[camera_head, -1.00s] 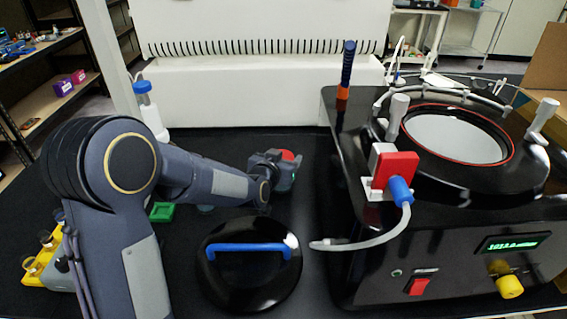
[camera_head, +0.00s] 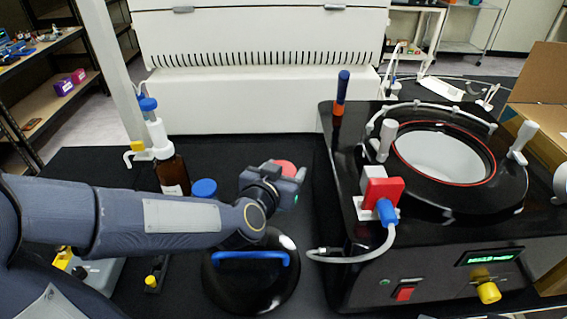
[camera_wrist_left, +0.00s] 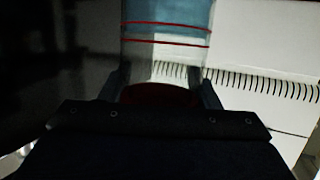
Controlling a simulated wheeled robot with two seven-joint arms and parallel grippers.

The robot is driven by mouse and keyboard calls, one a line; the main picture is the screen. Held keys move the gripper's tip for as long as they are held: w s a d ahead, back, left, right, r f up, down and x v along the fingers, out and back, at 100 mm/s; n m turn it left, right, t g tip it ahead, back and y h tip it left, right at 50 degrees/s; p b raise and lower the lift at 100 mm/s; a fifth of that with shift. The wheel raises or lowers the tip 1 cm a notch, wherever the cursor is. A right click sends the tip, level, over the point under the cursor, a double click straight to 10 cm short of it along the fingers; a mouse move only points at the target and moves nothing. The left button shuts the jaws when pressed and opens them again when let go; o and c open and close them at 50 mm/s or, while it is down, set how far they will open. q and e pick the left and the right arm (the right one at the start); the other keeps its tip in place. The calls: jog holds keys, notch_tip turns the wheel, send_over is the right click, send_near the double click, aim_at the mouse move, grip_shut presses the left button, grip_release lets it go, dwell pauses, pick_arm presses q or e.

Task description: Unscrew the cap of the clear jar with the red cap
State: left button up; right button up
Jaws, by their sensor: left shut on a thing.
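The clear jar shows in the left wrist view (camera_wrist_left: 166,50), with two red lines around it and a bluish band. Its red cap (camera_wrist_left: 160,95) sits between the fingers of my left gripper (camera_wrist_left: 163,92). In the head view the red cap (camera_head: 285,167) shows at the far side of my left gripper (camera_head: 291,180), which is shut on it. The jar's body is mostly hidden there by the gripper. I cannot tell whether cap and jar are still joined by thread. My right gripper is not in view.
The black machine (camera_head: 345,250) with its round opening stands close to the right. A black lid with a blue handle (camera_head: 252,256) lies in front of the gripper. A brown pump bottle (camera_head: 172,176) and a blue-capped container (camera_head: 204,188) stand left, behind my forearm.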

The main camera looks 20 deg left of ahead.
pick_arm(q)
jog(key=o, duration=0.6)
jog(key=c, duration=0.8)
jog(key=shift+o, duration=0.2)
